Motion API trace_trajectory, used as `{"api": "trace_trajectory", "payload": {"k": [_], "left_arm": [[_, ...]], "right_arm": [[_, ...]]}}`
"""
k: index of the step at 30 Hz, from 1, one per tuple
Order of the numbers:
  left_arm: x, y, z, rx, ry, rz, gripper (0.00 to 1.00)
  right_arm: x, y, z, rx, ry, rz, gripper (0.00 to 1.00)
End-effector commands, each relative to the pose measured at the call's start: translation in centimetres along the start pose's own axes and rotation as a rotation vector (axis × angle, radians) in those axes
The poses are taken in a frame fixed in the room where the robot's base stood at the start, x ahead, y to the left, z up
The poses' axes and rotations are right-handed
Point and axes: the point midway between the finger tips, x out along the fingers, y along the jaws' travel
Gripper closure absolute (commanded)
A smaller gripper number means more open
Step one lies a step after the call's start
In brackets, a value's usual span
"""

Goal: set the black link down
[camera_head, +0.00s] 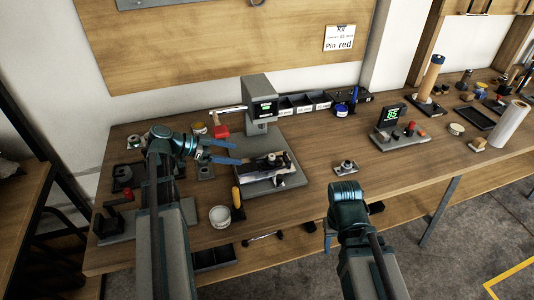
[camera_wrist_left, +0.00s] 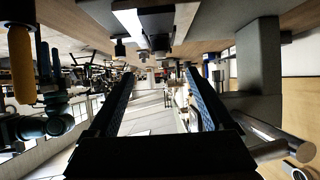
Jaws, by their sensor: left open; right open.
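My left gripper (camera_head: 238,152) reaches in from the left, just above the bench and beside the press fixture. Its two blue fingers are apart, and they also show open in the left wrist view (camera_wrist_left: 153,82) with nothing held between them. A dark, flat piece that may be the black link (camera_head: 255,168) lies on the press's grey base plate (camera_head: 262,188), to the right of and below my fingertips. Its outline is too small to be sure of.
A grey press (camera_head: 258,100) with a green display stands behind the fixture. A white cup (camera_head: 220,216) and a yellow-handled tool (camera_head: 236,197) stand in front. A small metal part (camera_head: 346,167) and a second display stand (camera_head: 392,122) are to the right. Bench space between them is clear.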

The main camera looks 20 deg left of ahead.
Motion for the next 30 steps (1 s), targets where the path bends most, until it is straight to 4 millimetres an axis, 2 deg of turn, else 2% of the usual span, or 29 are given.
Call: {"api": "trace_trajectory", "payload": {"k": [2,8,15,21,30], "left_arm": [[-0.1,0.0,-0.5,0.0,-0.007,0.0,0.15],[0.9,0.0,0.0,0.001,-0.008,0.001,0.15],[5.5,0.1,0.2,0.002,-0.008,0.003,0.15],[8.0,0.0,0.0,0.001,-0.008,0.002,0.15],[8.7,0.0,-0.2,0.0,-0.008,0.0,0.15]], "right_arm": [[-0.6,0.1,0.0,0.0,0.0,0.0,0.5],[0.2,0.0,0.0,0.0,0.0,0.0,0.5],[2.6,-0.2,-0.1,0.0,0.0,0.0,0.5],[3.6,-0.3,-0.2,-0.001,0.0,0.0,0.5],[3.7,-0.4,-0.2,-0.001,0.0,0.0,0.5]]}}
